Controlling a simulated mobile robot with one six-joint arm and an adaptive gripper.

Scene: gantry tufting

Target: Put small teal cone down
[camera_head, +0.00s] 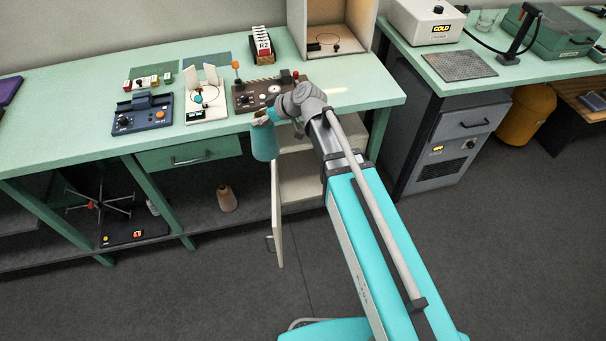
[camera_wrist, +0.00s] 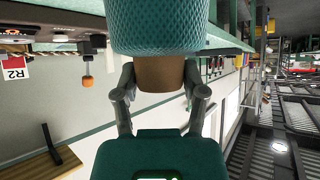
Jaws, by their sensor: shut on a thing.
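The small teal cone (camera_head: 264,142) is a teal yarn cone with a tan base. It hangs in front of the bench's front edge in the head view. In the wrist view the teal cone (camera_wrist: 165,28) fills the top middle, with its tan end (camera_wrist: 160,75) between the fingers. My gripper (camera_head: 266,117) is shut on this tan end; its two fingers also show in the wrist view (camera_wrist: 160,90). The cone's far end is cut off in the wrist view.
The green bench (camera_head: 80,80) carries a blue control box (camera_head: 142,113), a white device (camera_head: 205,104), a brown panel (camera_head: 262,92) and an R2 rack (camera_head: 262,44). Below, a cabinet door (camera_head: 278,215) stands open. A brown cone (camera_head: 227,199) stands on the lower shelf. The bench's right front (camera_head: 370,95) is clear.

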